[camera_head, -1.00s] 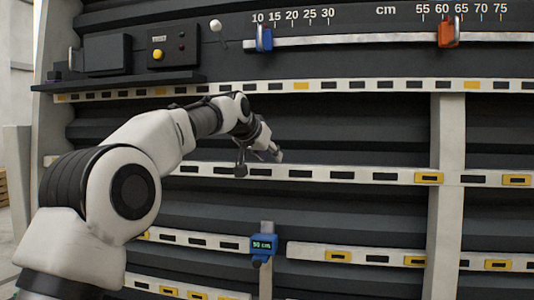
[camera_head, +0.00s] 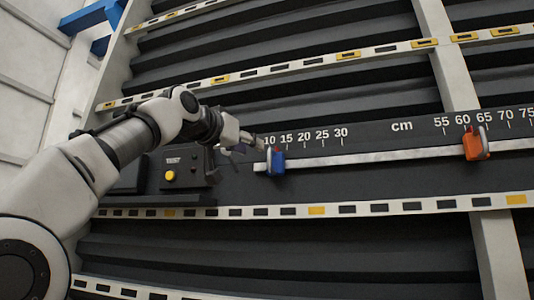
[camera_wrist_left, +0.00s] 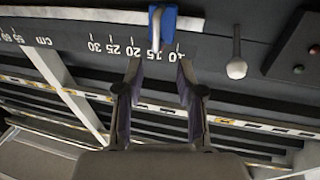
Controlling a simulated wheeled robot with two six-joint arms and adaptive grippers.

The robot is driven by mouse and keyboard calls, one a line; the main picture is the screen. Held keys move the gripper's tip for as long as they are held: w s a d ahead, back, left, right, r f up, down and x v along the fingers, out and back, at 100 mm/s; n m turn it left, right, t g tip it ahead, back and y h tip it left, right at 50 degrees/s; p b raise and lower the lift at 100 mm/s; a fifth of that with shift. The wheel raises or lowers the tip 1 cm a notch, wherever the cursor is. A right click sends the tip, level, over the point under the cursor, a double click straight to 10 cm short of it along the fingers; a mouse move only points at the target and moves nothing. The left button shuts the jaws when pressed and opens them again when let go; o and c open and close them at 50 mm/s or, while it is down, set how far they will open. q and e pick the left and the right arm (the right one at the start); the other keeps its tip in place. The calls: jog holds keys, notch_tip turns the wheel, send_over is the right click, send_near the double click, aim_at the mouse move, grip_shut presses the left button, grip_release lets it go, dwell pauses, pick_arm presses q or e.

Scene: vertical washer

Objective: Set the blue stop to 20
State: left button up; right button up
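The blue stop (camera_head: 277,161) sits on the pale rail below the number scale, close to the 10 mark. A small metal handle shows on it. In the left wrist view, which is upside down, the blue stop (camera_wrist_left: 168,24) is at the top centre. My left gripper (camera_head: 246,148) is just left of the stop in the head view. In the wrist view the two fingers (camera_wrist_left: 157,72) are apart with nothing between them, pointing toward the stop's handle and short of it. My right gripper is not in view.
An orange stop (camera_head: 475,144) sits on the same rail (camera_head: 370,158) near 60–65. A dark control box (camera_head: 186,166) with a yellow button is left of the stop, behind my left arm. A knobbed lever (camera_wrist_left: 237,66) shows in the wrist view. The rail between the stops is clear.

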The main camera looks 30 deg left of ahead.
aim_at(270, 165)
pick_arm(q)
jog(key=w+p, duration=0.2)
jog(key=w, duration=0.1)
jog(key=w+p, duration=0.2)
jog(key=w, duration=0.1)
jog(key=w+p, duration=0.3)
jog(key=shift+w+f, duration=0.15)
jog(key=shift+f, duration=0.1)
jog(key=shift+s+f, duration=0.2)
jog(key=shift+s, duration=0.05)
jog(key=shift+w+d, duration=0.1)
jog(key=shift+w, duration=0.25)
grip_shut()
